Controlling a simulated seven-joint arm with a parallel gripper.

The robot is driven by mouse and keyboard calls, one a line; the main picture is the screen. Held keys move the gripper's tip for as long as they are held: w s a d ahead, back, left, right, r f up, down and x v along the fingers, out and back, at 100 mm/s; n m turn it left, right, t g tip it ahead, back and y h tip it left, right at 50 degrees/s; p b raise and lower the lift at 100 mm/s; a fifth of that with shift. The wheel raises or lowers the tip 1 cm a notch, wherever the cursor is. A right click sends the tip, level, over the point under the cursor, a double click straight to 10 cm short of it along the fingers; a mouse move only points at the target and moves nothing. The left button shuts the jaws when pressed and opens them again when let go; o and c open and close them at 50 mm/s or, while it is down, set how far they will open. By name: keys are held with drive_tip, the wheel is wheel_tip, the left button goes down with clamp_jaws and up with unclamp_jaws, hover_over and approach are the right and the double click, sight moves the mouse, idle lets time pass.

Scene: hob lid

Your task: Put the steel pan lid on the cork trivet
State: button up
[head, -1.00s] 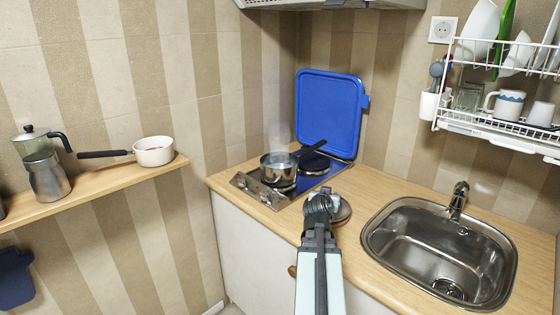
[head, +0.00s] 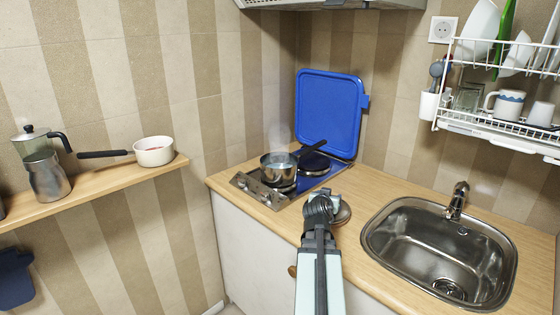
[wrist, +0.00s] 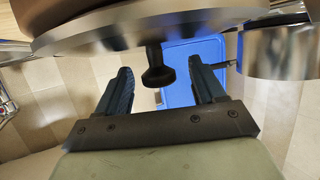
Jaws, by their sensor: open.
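My open gripper (wrist: 161,75) has one finger on each side of the knob. I see a gap on both sides, so the fingers do not appear to grip it.
A steaming saucepan (head: 277,162) stands on the hob (head: 250,186), left of and behind my gripper. The blue hob lid (head: 330,110) stands upright behind it. The sink (head: 440,250) is to the right. A dish rack (head: 500,125) hangs above.

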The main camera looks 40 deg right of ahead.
drive_tip(key=shift+r, duration=0.1)
drive_tip(key=shift+r, duration=4.9)
